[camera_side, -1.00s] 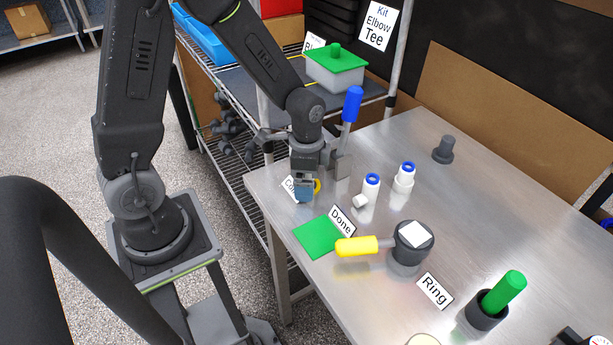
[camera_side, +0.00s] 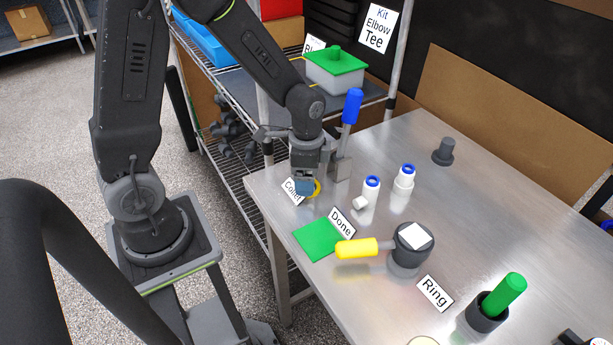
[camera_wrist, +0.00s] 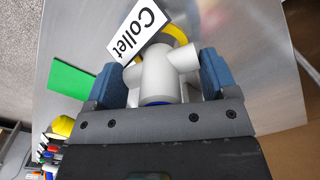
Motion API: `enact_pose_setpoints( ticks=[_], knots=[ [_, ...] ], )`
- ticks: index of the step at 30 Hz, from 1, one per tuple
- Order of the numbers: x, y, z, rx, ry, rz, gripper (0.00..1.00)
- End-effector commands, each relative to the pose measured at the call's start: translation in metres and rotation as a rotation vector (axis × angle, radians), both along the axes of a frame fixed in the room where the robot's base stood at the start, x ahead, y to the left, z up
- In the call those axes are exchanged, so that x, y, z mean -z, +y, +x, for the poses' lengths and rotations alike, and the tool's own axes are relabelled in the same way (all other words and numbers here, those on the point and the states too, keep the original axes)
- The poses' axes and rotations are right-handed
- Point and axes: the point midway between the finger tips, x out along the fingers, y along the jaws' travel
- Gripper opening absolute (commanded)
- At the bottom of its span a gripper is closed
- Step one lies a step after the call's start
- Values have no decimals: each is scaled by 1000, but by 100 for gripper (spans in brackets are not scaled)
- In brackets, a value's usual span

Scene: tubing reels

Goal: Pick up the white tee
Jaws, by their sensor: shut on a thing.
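My gripper (camera_side: 304,187) is at the table's left end, pointing down beside the Collet label (camera_side: 292,191). In the wrist view my gripper (camera_wrist: 160,64) has its two blue fingers on either side of a white tee (camera_wrist: 158,74), shut on its side branches. A blue ring shows at the tee's near end. The fingers hide this tee in the side view. A yellow ring (camera_side: 316,188) shows just behind the fingers and beyond the tee in the wrist view. Whether the tee touches the table is unclear.
Two white fittings with blue tops, one with a side branch (camera_side: 369,195) and one farther back (camera_side: 404,178), stand to the right. A blue-handled tool (camera_side: 351,108) stands close by my gripper. The green Done mat (camera_side: 318,239) and a yellow-handled tool (camera_side: 357,247) lie in front.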

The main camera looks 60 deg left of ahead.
Motion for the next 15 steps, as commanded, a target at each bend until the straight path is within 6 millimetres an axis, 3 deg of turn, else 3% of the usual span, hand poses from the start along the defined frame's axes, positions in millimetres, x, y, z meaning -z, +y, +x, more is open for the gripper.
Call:
enact_pose_setpoints(
  ticks=[6, 15],
  knots=[
    [-34, 3, -1, -3, -4, -1, 52],
    [-68, 58, -32, -9, -5, 0, 52]
  ],
)
